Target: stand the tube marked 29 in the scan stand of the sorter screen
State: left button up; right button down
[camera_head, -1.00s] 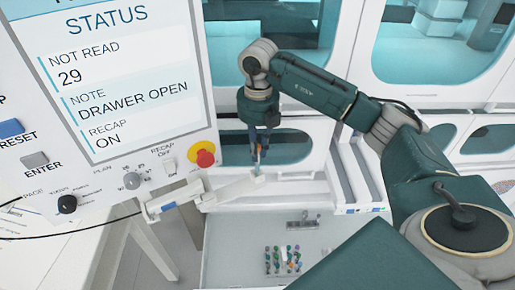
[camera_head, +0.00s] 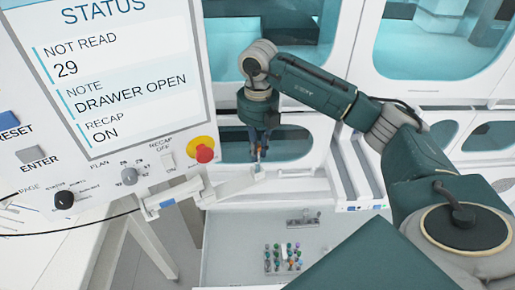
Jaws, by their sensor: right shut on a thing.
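The mark on the tube is too small to read. The sorter screen (camera_head: 120,75) at the left reads "NOT READ 29", "DRAWER OPEN" and "RECAP ON". My left gripper is not in view.
An open drawer (camera_head: 225,255) below holds a rack (camera_head: 285,270) of several coloured-cap tubes and a small grey holder (camera_head: 303,219). A red and yellow button (camera_head: 204,152), knobs and switches sit on the screen's panel. White cabinets with windows stand behind.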

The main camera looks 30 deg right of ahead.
jog(key=shift+f, duration=0.2)
jog(key=c, duration=1.6)
grip_release()
jog(key=shift+c, duration=0.2)
notch_tip(320, 180, up, 12)
jog(key=shift+d, duration=0.1)
